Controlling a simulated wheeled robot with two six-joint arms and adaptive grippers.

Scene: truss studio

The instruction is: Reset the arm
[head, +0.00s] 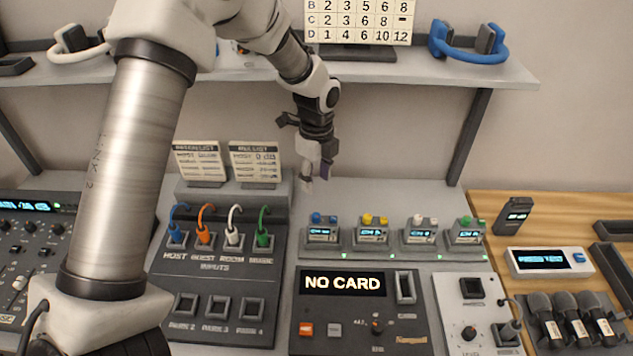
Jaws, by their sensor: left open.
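My left arm comes in from the left and arches across the head view. Its gripper (308,180) hangs pointing down over the back of the desk, behind the row of small display units. The jaws are apart and nothing shows between them. The gripper appears clear of the things around it, though its exact height is hard to tell. My right gripper is not in the picture.
Below are a patch panel (220,270) with coloured cables, a recorder reading NO CARD (343,283) and small display units (370,238). A shelf (430,72) crosses behind. Microphones (570,318) lie right. Bare desk (400,192) is behind the units.

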